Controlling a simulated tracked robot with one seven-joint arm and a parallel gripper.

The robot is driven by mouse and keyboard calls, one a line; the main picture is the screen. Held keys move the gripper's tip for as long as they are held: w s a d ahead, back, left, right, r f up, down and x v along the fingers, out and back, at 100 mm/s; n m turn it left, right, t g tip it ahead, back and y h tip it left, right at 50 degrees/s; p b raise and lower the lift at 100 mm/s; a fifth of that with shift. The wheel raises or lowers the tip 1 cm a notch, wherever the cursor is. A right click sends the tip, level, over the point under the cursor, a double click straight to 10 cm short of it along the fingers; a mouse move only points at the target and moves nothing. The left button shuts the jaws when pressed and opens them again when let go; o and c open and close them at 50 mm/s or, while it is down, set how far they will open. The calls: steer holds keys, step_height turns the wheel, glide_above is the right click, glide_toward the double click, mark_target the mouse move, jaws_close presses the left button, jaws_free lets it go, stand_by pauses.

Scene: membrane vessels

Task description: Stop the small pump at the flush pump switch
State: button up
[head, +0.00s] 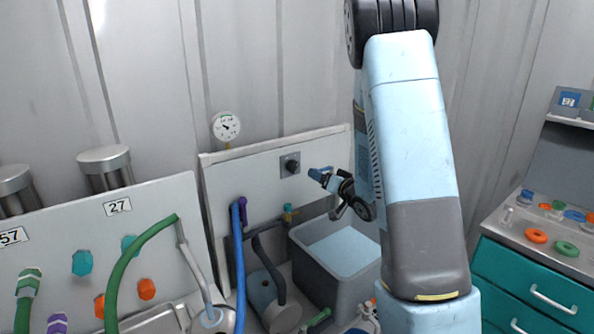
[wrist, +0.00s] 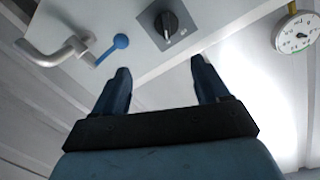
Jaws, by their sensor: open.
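The flush pump switch is a dark rotary knob (head: 290,166) on a grey square plate, set on the upright light panel (head: 240,180) in the head view. In the wrist view the black knob (wrist: 166,22) shows at the top, with a pale pointer line and small marks beside it that I cannot read. My gripper (head: 316,173) is just right of the knob in the head view. In the wrist view its two blue fingers (wrist: 158,75) are spread apart, with nothing between them and the knob beyond their tips. The small pump (head: 272,296) seems to be the grey cylinder below the panel.
A grey tank (head: 340,258) of pale liquid stands below my gripper. A gauge (head: 227,126) sits above the panel's top edge. A blue hose (head: 239,265) and green hose (head: 130,255) run at left. A blue-handled valve (wrist: 120,42) shows left of the knob.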

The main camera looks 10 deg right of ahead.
mark_target(296, 168)
steer(key=shift+y, duration=0.7)
steer(key=x, duration=0.4)
steer(key=f+x, duration=0.1)
steer(key=x, duration=0.9)
steer(key=shift+s+a+f, duration=0.2)
steer(key=shift+a+f, duration=0.1)
steer(key=shift+f, duration=0.1)
steer(key=c, duration=1.1)
